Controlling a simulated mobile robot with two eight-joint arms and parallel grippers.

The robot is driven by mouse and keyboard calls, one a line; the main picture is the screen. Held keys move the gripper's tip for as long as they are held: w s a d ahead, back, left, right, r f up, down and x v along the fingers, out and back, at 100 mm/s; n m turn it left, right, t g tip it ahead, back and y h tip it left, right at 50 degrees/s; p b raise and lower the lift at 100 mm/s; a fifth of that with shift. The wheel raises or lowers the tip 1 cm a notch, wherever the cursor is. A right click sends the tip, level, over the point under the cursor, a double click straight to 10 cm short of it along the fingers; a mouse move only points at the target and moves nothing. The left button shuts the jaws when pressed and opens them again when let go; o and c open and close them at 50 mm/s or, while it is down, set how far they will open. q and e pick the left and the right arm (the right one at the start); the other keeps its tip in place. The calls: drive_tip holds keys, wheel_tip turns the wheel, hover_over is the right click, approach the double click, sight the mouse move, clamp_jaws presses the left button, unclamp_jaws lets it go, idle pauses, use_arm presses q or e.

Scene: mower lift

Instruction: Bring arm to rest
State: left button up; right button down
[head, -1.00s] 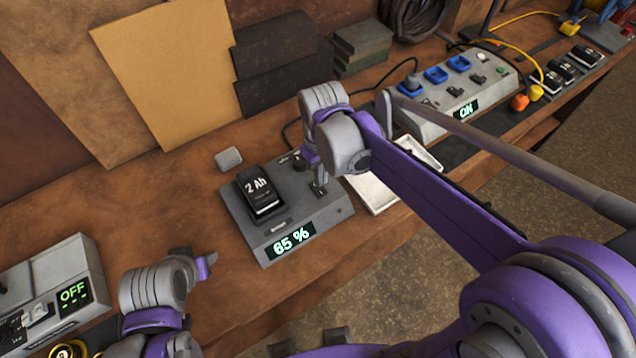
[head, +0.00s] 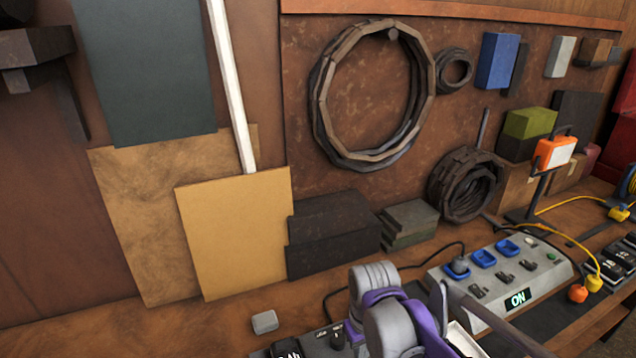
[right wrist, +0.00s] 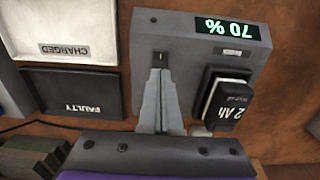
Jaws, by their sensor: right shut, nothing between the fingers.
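In the right wrist view my right gripper (right wrist: 157,95) is shut and empty. Its fingertips are over the grey charger (right wrist: 180,40), close to a small dark slot; I cannot tell if they touch it. A black 2 Ah battery (right wrist: 225,100) sits on the charger beside the fingers. In the head view my purple and grey right wrist is at the bottom edge, its fingers hidden. My left gripper is out of view.
A white CHARGED tray (right wrist: 65,30) and a dark FAULTY mat (right wrist: 70,93) lie beside the charger. A power strip (head: 500,285) reading ON stands to the right. A small grey block (head: 264,321) is on the bench. Boards and stacked blocks (head: 408,222) stand along the wall.

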drive_tip(key=s+d+f+m+t, duration=0.1)
drive_tip(key=s+d+m+t, duration=0.1)
drive_tip(key=s, duration=0.3)
drive_tip(key=s+d+f+m+t, duration=0.1)
drive_tip(key=s+d+m+t, duration=0.1)
drive_tip(key=s+d+t, duration=0.2)
drive_tip(key=s, duration=0.2)
drive_tip(key=shift+s+d+f, duration=0.25)
drive_tip(key=shift+s+f, duration=0.05)
